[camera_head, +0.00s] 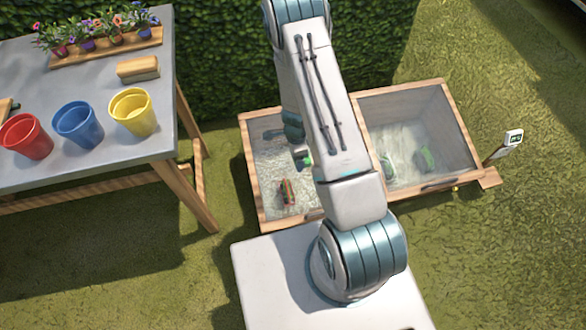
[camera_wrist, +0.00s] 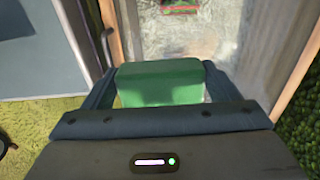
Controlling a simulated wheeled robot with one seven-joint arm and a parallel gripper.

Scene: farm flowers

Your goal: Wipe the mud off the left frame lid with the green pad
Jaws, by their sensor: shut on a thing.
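The left frame lid (camera_head: 262,175) is a glass pane in a wooden border, lying closed on the low garden frame. A dark patch (camera_head: 272,134) shows near its far left corner; I cannot tell mud from shadow there. In the wrist view the lid's glass (camera_wrist: 215,40) looks hazy and greyish. My gripper (camera_head: 301,154) is over the left lid, partly hidden by my arm. It is shut on the green pad (camera_wrist: 160,82), a block held between both fingers. A bit of the pad (camera_head: 307,160) shows in the head view. Contact between pad and glass cannot be seen.
The right frame lid (camera_head: 405,110) is beside it, with green plants beneath. A reddish thing (camera_head: 286,193) shows through the left glass. A grey table (camera_head: 100,160) with red, blue and yellow pots stands at left. A hedge (camera_head: 225,60) is behind; a small sign (camera_head: 512,138) stands right.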

